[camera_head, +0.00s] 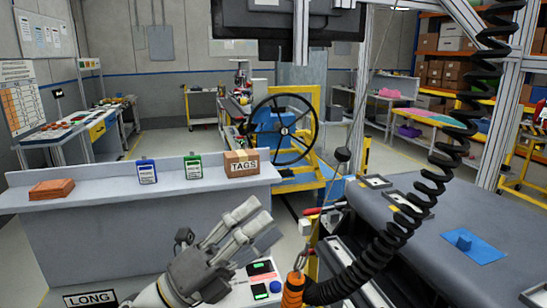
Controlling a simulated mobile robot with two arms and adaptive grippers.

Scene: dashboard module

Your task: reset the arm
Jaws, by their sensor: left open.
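My left arm comes in at the bottom, left of centre, and its grey gripper (254,226) points up and to the right. The gripper is open, with no object seen between its fingers. It is in front of the grey counter's right end in the picture. My right arm and right gripper do not show in this view.
An orange-handled tool (292,290) hangs on a black coiled cable (400,222) right of my left gripper. The grey counter (110,184) holds a brown stack (52,189), blue (147,171) and green (193,166) tag holders and a TAGS box (241,163). A dashboard-like bench (430,262) fills the right.

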